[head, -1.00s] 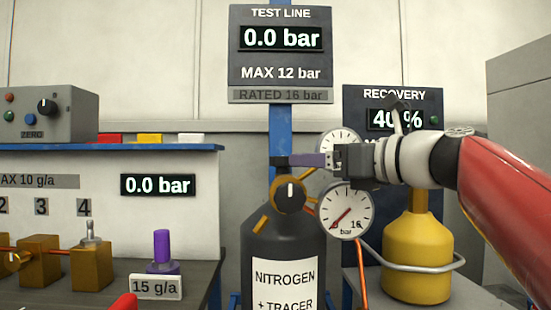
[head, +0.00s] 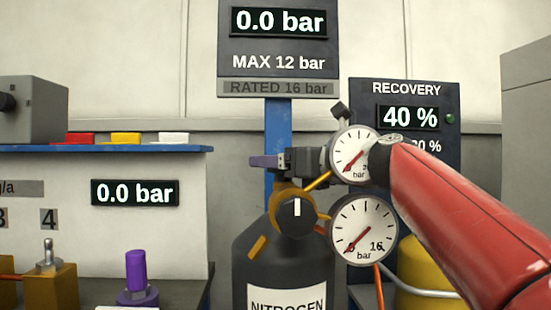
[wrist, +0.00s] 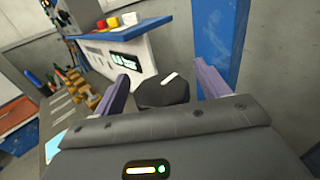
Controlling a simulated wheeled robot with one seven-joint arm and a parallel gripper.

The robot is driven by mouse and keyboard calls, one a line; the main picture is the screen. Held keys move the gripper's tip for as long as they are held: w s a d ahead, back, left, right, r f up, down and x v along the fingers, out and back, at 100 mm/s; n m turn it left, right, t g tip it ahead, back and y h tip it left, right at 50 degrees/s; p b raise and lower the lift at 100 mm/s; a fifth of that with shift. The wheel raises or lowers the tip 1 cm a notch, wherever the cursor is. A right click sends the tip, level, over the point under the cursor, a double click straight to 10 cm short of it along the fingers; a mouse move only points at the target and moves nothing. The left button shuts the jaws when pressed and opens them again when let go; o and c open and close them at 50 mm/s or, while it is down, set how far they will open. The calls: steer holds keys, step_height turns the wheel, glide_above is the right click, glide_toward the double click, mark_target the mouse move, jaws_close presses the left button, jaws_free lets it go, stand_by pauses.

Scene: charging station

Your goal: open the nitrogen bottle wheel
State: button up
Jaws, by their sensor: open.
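The nitrogen bottle (head: 285,262) is dark, with a white label, and stands at the lower middle of the head view. Its wheel (head: 296,214) is a round black knob with a white mark pointing straight up. My gripper (head: 268,161) is above the wheel in the head view, apart from it. In the wrist view the wheel (wrist: 162,92) shows between my two purple fingers, with gaps on both sides. The gripper is open and empty. My red arm reaches in from the right and hides part of the recovery panel.
Two gauges (head: 363,229) sit right of the wheel, close to my arm. A blue post (head: 278,116) stands behind, under the test line panel (head: 277,60), which reads 0.0 bar. A workbench with a purple fitting (head: 136,270) is at left. A yellow cylinder (head: 425,265) stands right.

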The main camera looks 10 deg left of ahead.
steer(key=shift+w+a, duration=0.25)
steer(key=shift+a, duration=0.2)
steer(key=shift+c, duration=0.3)
steer(key=c, duration=0.9)
